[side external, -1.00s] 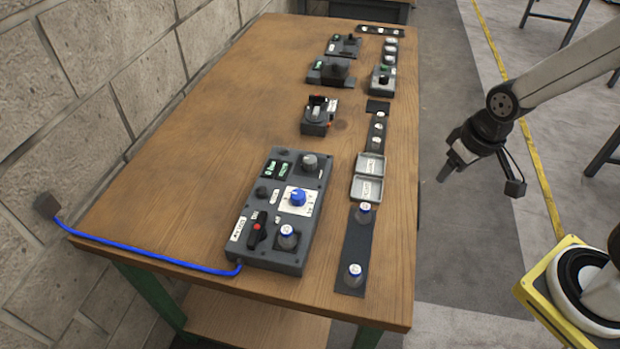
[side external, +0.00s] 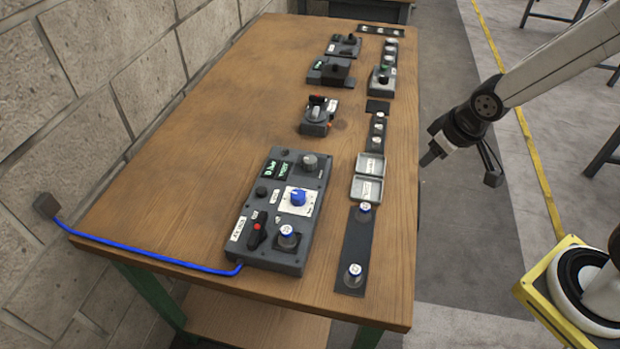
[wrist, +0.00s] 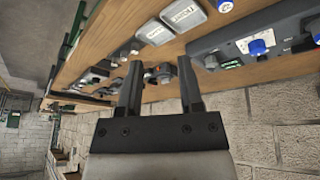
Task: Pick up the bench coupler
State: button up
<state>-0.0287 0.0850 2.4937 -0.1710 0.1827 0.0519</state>
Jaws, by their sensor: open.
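No label that I can read marks the bench coupler, so I cannot tell which part it is. Small clear cylinders with blue-ringed tops stand on a dark strip (side external: 354,245): one near the strip's far end (side external: 365,211) and one near its front end (side external: 354,274). More small light pieces sit on a dark rack (side external: 378,130) further back. My gripper (side external: 428,158) is just off the right edge of the table, apart from everything. In the wrist view my gripper (wrist: 160,78) is open, with nothing between its fingers.
A grey control box (side external: 262,205) with knobs and a blue cable stands on the wooden table (side external: 200,120). Two pale trays (side external: 366,188) lie right of it. A dark clamp-like device (side external: 317,115) and several other devices stand further back. The table's left half is clear.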

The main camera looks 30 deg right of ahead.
jog(key=w+a+n+t+y, duration=0.2)
jog(key=w+a+n+t, duration=0.15)
jog(key=w, duration=0.45)
jog(key=n+g+y, duration=0.8)
jog(key=n+y, duration=0.4)
jog(key=n, duration=0.1)
send_over(283, 231)
jog(key=d, duration=0.4)
notch_tip(283, 231, down, 3)
jog(key=shift+a+m+t, duration=0.2)
jog(key=shift+m+t, duration=0.05)
jog(key=shift+f, duration=3.05)
